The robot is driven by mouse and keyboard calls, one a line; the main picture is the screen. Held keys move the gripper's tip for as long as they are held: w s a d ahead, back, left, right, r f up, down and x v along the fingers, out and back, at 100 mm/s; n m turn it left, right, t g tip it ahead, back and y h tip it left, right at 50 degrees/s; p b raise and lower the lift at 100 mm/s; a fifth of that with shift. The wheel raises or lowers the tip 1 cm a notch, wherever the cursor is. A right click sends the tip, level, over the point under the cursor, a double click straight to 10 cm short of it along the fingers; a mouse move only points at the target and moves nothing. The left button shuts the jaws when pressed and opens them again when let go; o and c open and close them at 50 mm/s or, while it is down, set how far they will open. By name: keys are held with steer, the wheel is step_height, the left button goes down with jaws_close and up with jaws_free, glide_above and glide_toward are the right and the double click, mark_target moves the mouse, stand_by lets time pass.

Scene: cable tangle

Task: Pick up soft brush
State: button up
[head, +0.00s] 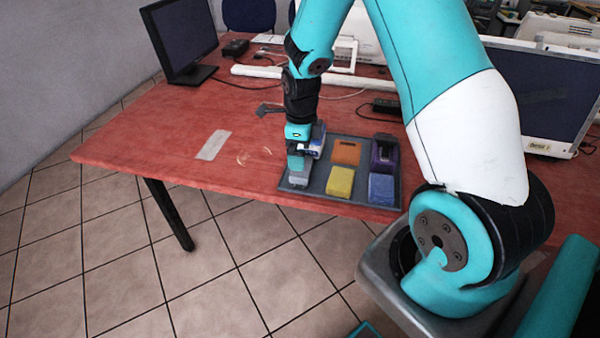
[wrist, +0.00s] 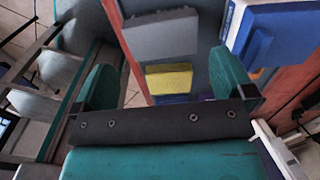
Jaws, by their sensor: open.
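I cannot single out a soft brush by its look; several small coloured items sit in the grey tray (head: 320,203). My gripper (head: 297,165) is low over the tray's left end, with its fingers open. A grey block (wrist: 160,36) shows just ahead of the fingers in the wrist view, and at the gripper's foot in the head view (head: 297,180). A blue-and-white item (wrist: 272,38) is close by on the right. A yellow block (wrist: 168,80) appears between the fingers in the wrist view, apparently beyond them. Nothing is visibly held; the gripper hides part of the tray.
In the tray are also an orange block (head: 346,152), a purple item (head: 384,152) and a blue block (head: 382,188). A light strip (head: 213,145) lies on the red table (head: 150,125). A monitor (head: 180,38) and cables stand behind. The table's left part is mostly clear.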

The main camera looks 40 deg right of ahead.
step_height(320, 180, down, 7)
steer(key=shift+d+f+p, duration=0.15)
steer(key=shift+p, duration=0.25)
steer(key=c, duration=0.7)
steer(key=shift+o, duration=0.2)
step_height(320, 180, up, 20)
